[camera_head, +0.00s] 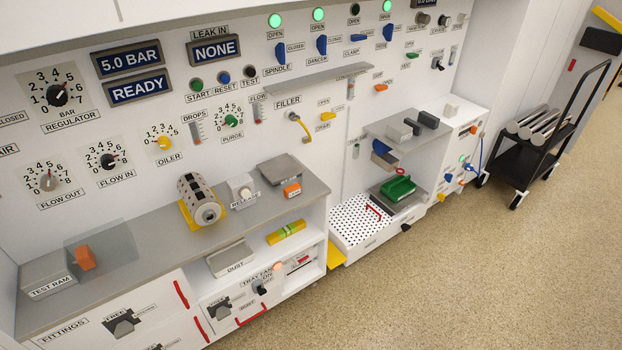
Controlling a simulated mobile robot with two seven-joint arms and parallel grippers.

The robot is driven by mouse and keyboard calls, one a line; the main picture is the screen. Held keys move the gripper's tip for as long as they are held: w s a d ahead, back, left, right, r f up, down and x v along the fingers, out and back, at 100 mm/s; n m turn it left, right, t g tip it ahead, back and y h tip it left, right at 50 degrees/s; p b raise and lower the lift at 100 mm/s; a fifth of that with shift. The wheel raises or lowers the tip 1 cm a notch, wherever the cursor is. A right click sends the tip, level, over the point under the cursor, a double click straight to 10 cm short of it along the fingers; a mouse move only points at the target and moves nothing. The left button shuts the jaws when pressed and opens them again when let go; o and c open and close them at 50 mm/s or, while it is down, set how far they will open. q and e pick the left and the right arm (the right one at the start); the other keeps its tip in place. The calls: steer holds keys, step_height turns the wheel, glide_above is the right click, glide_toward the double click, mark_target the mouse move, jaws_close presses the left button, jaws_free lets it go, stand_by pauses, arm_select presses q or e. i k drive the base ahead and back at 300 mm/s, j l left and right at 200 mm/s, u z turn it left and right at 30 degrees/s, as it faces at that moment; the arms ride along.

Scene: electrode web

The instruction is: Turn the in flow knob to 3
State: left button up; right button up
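The flow in knob (107,161) is a small black knob on the white panel at the left, in the middle of a printed number scale. A "FLOW IN" label (116,178) sits just below it. The knob is too small for me to tell which number it points to. Neither of my grippers is in view, and nothing touches the knob.
Close by are the grey flow out knob (48,182), the black regulator knob (57,95) and the yellow oiler knob (163,143). Below, the grey counter (150,262) holds a test ram block (48,275) and a ribbed roller (200,200). The panel front is clear.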

mark_target(108, 162)
steer(key=u, duration=0.65)
steer(key=i+l+u, duration=0.3)
steer(key=i+u, duration=0.15)
steer(key=i+l+u, duration=0.4)
